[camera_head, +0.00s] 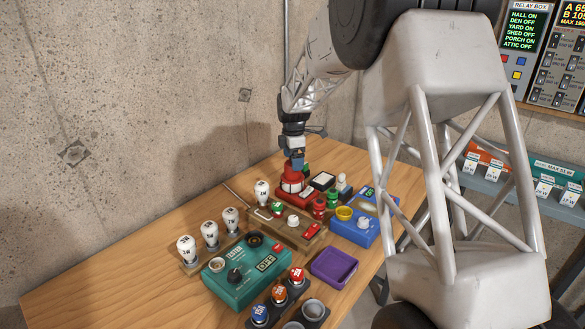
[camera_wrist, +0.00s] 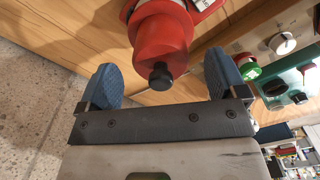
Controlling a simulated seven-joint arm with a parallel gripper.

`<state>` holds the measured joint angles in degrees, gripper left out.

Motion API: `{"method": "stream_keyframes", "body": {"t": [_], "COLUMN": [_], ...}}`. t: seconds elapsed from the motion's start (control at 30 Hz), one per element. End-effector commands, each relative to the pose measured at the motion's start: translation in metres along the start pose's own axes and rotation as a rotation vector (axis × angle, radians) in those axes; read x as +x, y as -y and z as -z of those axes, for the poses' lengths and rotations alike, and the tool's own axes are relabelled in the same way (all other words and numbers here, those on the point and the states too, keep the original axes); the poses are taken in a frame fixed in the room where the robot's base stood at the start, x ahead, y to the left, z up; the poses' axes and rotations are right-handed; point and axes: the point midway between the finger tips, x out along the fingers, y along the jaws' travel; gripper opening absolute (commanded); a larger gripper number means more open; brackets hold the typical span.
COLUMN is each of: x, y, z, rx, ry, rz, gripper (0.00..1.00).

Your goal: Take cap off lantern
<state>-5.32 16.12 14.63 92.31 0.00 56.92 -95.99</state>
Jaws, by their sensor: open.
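The red lantern (camera_head: 295,196) stands on the wooden table near the back, with a pale middle band. Its red cap (camera_wrist: 162,38) tapers to a black knob (camera_wrist: 160,76) in the wrist view. My gripper (camera_head: 293,155) is right above the lantern, pointing down. In the wrist view my gripper (camera_wrist: 163,77) is open, with one blue finger on each side of the knob and clear gaps to both. Nothing is held. In the head view the fingers partly hide the top of the cap.
A tan board (camera_head: 285,229) with small parts lies in front of the lantern. A blue box (camera_head: 360,230) is to the right, a green tester (camera_head: 245,270) front left, and a purple tray (camera_head: 334,267) in front. White bulbs (camera_head: 210,234) stand left. The table's left part is bare.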

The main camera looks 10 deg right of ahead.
Motion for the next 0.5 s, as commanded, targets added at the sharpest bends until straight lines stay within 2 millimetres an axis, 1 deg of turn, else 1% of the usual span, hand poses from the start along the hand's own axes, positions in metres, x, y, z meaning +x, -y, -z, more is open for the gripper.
{"method": "stream_keyframes", "body": {"t": [0.03, 0.2, 0.33, 0.5], "x": [0.007, 0.023, 0.029, 0.029], "y": [0.000, 0.000, 0.000, 0.000], "z": [0.000, 0.000, 0.000, 0.000], "rx": [0.000, 0.000, 0.000, 0.000], "ry": [0.000, 0.000, 0.000, 0.000], "rz": [0.003, 0.001, 0.001, 0.000], "gripper": [0.91, 0.91, 0.91, 0.91]}}
